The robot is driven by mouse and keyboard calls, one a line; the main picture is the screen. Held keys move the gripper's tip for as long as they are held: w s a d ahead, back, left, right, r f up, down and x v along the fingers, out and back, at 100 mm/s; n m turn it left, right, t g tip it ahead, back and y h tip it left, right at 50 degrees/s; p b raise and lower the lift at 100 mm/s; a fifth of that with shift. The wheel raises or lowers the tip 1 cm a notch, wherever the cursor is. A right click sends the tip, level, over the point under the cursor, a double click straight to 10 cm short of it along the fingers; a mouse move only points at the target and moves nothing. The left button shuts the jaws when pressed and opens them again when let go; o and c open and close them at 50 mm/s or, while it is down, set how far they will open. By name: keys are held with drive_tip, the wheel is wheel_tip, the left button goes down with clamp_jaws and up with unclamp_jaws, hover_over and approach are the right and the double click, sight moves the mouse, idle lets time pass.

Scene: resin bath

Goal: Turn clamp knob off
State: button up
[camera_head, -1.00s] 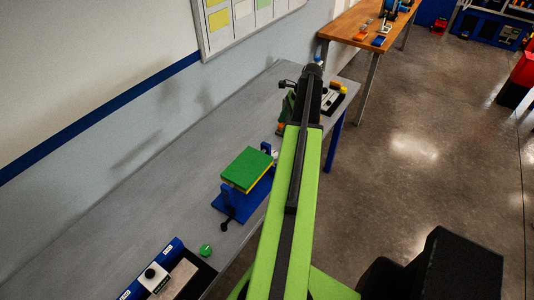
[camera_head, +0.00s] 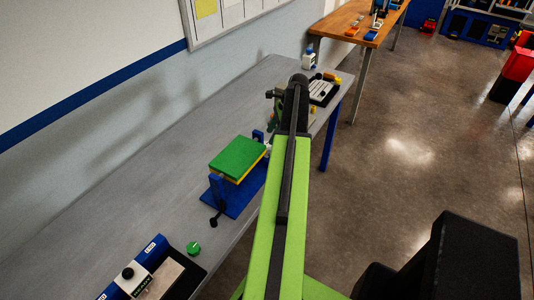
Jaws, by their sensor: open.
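A blue clamp stand (camera_head: 236,204) on the grey bench holds a green-topped slab with a yellow edge (camera_head: 238,158). A black knob (camera_head: 214,221) sticks out at its near end. A green knob (camera_head: 194,248) sits on the bench closer to me, and another black knob (camera_head: 128,272) is on a labelled blue fixture. No label tells me which is the clamp knob. My gripper (camera_head: 275,120) hangs at the far end of my green arm, beyond the slab. It is open and partly hidden by the arm; its fingertips are not clear. It is apart from these knobs.
The grey bench (camera_head: 110,210) runs along the wall, with bare room left of the clamp stand. A tray with small items (camera_head: 323,90) and a blue-and-white bottle (camera_head: 309,59) stand at its far end. A wooden table (camera_head: 340,27) is beyond.

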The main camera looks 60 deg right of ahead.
drive_tip(key=b+x, duration=0.3)
drive_tip(key=x, duration=0.2)
drive_tip(key=shift+f, duration=0.15)
